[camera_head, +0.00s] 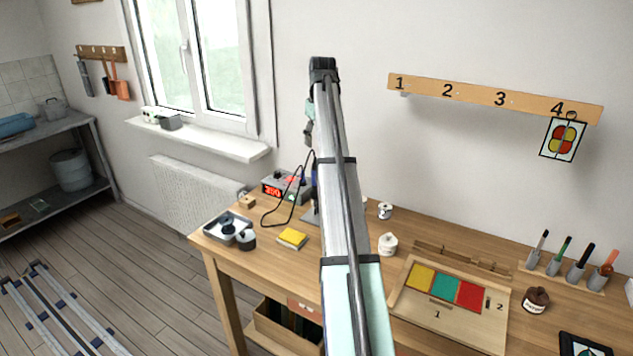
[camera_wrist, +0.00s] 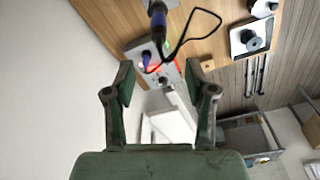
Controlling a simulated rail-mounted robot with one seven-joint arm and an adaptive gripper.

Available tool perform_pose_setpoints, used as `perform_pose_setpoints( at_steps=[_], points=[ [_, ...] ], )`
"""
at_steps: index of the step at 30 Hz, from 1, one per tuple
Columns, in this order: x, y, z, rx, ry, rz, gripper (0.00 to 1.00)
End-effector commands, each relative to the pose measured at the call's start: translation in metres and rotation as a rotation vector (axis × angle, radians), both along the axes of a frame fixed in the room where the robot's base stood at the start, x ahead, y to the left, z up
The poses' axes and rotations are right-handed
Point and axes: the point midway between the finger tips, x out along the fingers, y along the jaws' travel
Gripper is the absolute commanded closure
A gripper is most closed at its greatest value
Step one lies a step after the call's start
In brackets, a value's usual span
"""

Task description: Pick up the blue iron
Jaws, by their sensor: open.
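The blue iron (camera_wrist: 158,22) shows at the top of the wrist view, its handle upright in the picture, its far end at a grey stand. In the head view only a sliver of its blue handle (camera_head: 315,194) shows beside my arm, which hides the rest. A black cord loops between it and the grey station (camera_head: 285,187) with a red display, which also shows in the wrist view (camera_wrist: 152,60). My gripper (camera_wrist: 160,80) is open and empty, apart from the iron, with the station showing beyond its fingertips. In the head view my arm mostly hides it.
On the wooden table, a grey tray (camera_head: 225,226), a yellow pad (camera_head: 292,237) and a white pot (camera_head: 388,244) stand around the iron's area. A board with coloured tiles (camera_head: 445,301) lies to the right. The window sill (camera_head: 205,137) juts out behind.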

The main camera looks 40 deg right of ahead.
Motion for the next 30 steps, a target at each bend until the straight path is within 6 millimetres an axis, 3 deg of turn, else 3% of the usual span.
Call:
perform_pose_setpoints(
  at_steps=[12,26,30],
  points=[
    [0.009,0.001,-0.079,0.001,0.001,-0.001,0.45],
    [0.011,0.000,-0.110,0.000,-0.001,-0.002,0.45],
    [0.010,-0.001,-0.127,0.001,0.000,-0.002,0.45]
  ],
)
